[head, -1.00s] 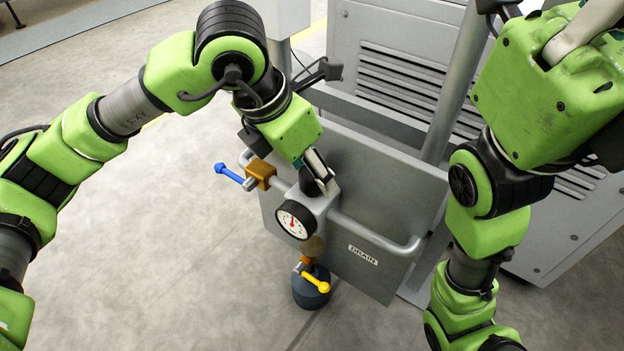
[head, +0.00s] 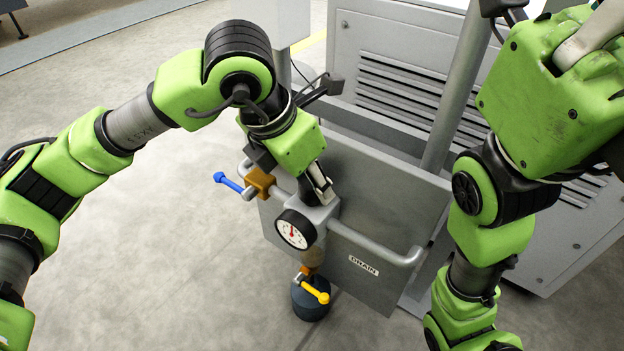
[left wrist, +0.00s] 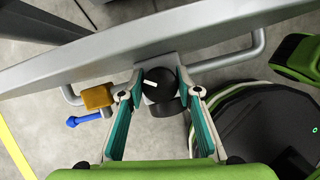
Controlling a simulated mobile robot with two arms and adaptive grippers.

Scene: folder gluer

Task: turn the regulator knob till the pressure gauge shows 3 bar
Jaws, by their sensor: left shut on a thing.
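The regulator knob (left wrist: 160,83) is a black round knob with a white mark in the left wrist view. In the head view it is mostly hidden by my gripper. My left gripper (left wrist: 160,78) has a finger on each side of the knob and is shut on it; it also shows from above in the head view (head: 320,190). The pressure gauge (head: 295,230) is a white dial with a red needle, on the front of the regulator body (head: 320,212). The needle points roughly upward; the scale is too small to read. My right gripper is out of view.
A blue-handled valve (head: 228,182) with a brass body (head: 259,183) sits left of the regulator. A yellow drain lever (head: 315,291) is below, above a dark pot (head: 311,304). A grey pipe (head: 380,246) runs right across the panel (head: 385,190). The floor at left is clear.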

